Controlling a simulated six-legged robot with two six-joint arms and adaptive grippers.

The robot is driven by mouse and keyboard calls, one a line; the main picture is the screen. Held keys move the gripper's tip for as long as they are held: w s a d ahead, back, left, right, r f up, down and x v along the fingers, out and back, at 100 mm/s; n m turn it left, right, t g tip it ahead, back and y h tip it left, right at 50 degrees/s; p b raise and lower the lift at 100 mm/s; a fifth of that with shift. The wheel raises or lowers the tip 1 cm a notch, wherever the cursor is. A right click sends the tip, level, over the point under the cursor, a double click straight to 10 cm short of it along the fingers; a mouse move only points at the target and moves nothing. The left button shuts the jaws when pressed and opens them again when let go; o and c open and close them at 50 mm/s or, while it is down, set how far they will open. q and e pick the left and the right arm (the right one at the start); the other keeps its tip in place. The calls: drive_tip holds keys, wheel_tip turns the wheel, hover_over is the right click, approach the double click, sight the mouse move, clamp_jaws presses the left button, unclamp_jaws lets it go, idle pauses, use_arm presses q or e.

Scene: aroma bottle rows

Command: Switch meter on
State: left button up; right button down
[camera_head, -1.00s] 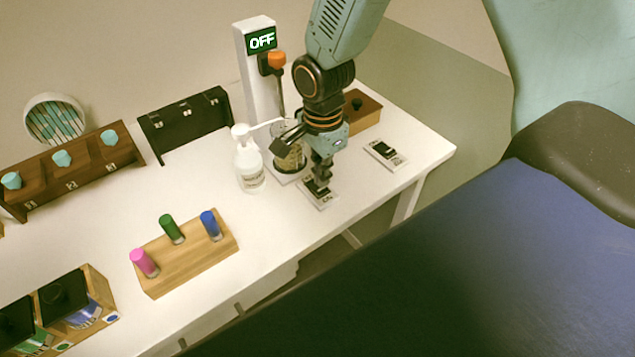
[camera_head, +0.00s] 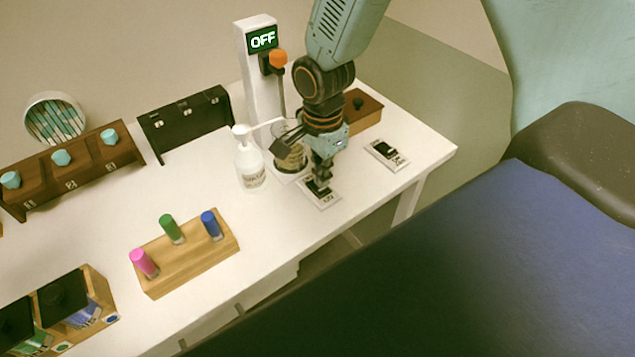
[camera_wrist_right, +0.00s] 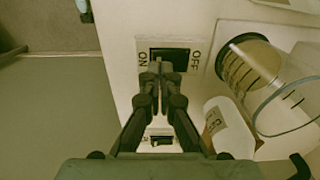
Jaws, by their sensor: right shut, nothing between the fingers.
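The meter, a white column (camera_head: 262,95) with a display (camera_head: 262,39) reading OFF, stands at the back of the table. A switch plate (camera_head: 319,194) lies on the table in front of it, under my right gripper (camera_head: 322,184). In the right wrist view the plate's black rocker (camera_wrist_right: 176,56) sits between the printed words ON and OFF. My right gripper (camera_wrist_right: 161,67) is shut and empty, its fingertips over the rocker's edge on the ON side. I cannot tell whether they touch it. My left gripper is not in view.
A second switch plate (camera_head: 387,155) lies to the right. A white pump bottle (camera_head: 249,163) and a glass beaker (camera_head: 291,160) stand close to my right gripper. A wooden block (camera_head: 190,262) holds pink, green and blue vials. The table's front edge is near.

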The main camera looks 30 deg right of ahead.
sight(323, 189)
drive_tip(key=shift+s+f, duration=0.1)
drive_tip(key=shift+f, duration=0.1)
drive_tip(key=shift+f, duration=0.25)
drive_tip(key=shift+f+b, duration=0.45)
drive_tip(key=shift+b, duration=0.05)
idle(0.5)
drive_tip(key=shift+r, duration=0.1)
drive_tip(key=shift+r+p, duration=0.5)
drive_tip(key=shift+p, duration=0.2)
wheel_tip(323, 189, up, 2)
drive_tip(key=shift+r+p, duration=0.25)
drive_tip(key=shift+p, duration=0.85)
wheel_tip(323, 189, up, 2)
drive_tip(key=shift+r+p, duration=0.1)
drive_tip(key=shift+p, duration=1)
drive_tip(key=shift+r+p, duration=0.6)
drive_tip(key=shift+r, duration=0.05)
